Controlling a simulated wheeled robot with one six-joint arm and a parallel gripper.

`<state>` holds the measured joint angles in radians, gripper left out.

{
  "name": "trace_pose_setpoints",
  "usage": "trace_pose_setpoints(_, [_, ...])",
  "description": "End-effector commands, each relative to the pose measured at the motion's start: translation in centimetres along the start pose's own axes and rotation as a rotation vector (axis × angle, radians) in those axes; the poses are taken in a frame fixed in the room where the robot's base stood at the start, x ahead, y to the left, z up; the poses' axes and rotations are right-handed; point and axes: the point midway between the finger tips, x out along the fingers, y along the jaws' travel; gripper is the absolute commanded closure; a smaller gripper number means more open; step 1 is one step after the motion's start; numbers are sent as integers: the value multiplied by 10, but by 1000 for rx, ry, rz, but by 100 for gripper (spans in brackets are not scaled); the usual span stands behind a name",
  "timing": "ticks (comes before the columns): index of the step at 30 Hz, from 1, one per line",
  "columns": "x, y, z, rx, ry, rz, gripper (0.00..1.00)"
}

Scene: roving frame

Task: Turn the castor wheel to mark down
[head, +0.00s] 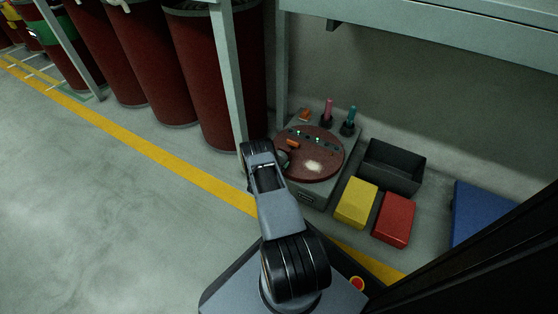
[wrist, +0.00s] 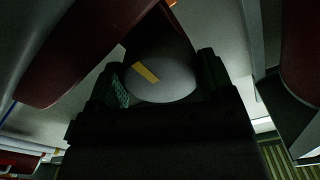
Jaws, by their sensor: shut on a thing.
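The castor wheel (wrist: 172,84) shows in the wrist view as a grey rounded face with a short yellow mark (wrist: 146,72). The mark slants, upper left to lower right, on the left part of that face. My gripper (wrist: 158,86) is shut on the wheel, with one dark finger at each side of it. The wheel's lower part is hidden behind my gripper. In the head view my gripper (head: 283,159) is at the left edge of a brown round disc (head: 318,150) on a grey box-shaped unit (head: 309,198). I cannot make out the wheel there.
A yellow block (head: 356,204), a red block (head: 395,220) and an open dark bin (head: 391,167) stand right of the unit. A pink-handled tool (head: 328,111) and a teal one (head: 350,121) stand behind the disc. A grey post (head: 229,80) rises close to my arm.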

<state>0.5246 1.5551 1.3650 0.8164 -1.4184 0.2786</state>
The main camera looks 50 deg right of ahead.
Motion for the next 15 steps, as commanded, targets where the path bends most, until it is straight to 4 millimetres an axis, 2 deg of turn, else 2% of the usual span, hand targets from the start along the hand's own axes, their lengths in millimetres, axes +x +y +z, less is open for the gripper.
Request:
trace_pose_setpoints(14, [-2, -1, 2, 8, -5, -4, 49])
trace_pose_setpoints(15, [-2, -1, 2, 8, -5, -4, 22])
